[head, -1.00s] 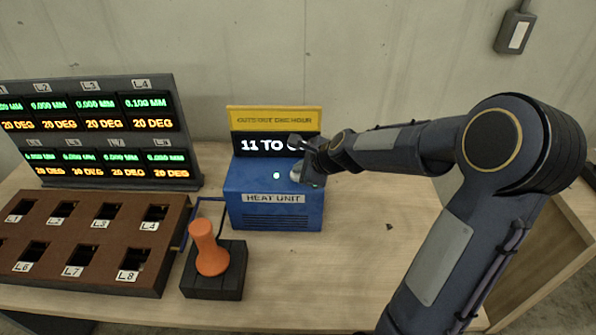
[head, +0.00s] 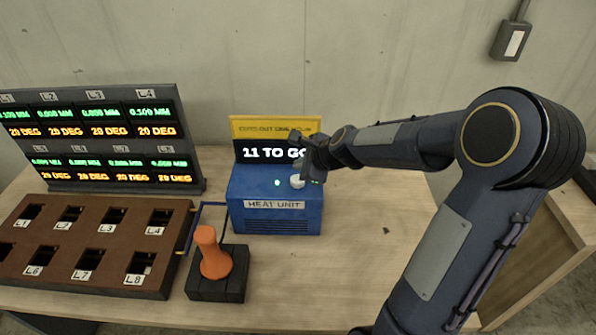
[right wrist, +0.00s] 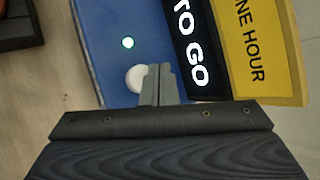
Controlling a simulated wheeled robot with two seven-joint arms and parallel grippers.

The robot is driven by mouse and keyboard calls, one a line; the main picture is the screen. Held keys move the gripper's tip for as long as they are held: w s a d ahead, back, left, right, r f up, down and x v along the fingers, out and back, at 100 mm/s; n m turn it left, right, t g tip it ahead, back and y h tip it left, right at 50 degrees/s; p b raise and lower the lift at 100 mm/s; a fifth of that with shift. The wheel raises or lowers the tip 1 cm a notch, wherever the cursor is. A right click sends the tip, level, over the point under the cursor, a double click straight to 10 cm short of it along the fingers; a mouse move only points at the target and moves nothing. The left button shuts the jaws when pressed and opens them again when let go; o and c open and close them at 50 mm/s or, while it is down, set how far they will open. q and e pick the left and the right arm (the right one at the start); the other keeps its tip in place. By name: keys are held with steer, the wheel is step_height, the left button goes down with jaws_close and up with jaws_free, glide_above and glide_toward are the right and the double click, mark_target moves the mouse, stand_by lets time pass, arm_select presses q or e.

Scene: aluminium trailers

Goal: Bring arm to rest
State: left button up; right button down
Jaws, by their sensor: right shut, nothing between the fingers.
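My right arm (head: 440,260) reaches in from the right side of the head view. A green light (head: 277,182) is lit on the unit. My left gripper is out of view.
An orange-handled tool (head: 210,252) stands on a dark block (head: 216,287) in front of the unit. A brown slotted rack (head: 100,270) and a readout panel (head: 190,130) stand to the left.

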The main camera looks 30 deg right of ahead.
step_height(320, 180, up, 3)
steer(key=shift+f+p, duration=0.1)
steer(key=shift+p, duration=0.85)
steer(key=shift+f, duration=0.1)
steer(key=s+a+r+n+y, duration=0.1)
steer(key=s+a+r+n, duration=0.15)
steer(key=s+n, duration=0.2)
steer(key=s+a+r+n+g, duration=0.1)
steer(key=s+a+r+n, duration=0.15)
steer(key=s+n, duration=0.2)
steer(key=s+a+r+n+y, duration=0.1)
steer(key=s+a+n, duration=0.3)
steer(key=s, duration=0.1)
steer(key=s+a+f+n+g, duration=0.1)
steer(key=s+n, duration=0.4)
steer(key=s, duration=0.2)
steer(key=s+a+f+n+g, duration=0.1)
steer(key=s+a+n, duration=0.1)
steer(key=s+n, duration=0.3)
steer(key=shift+s+f, duration=0.25)
steer(key=shift+s, duration=0.7)
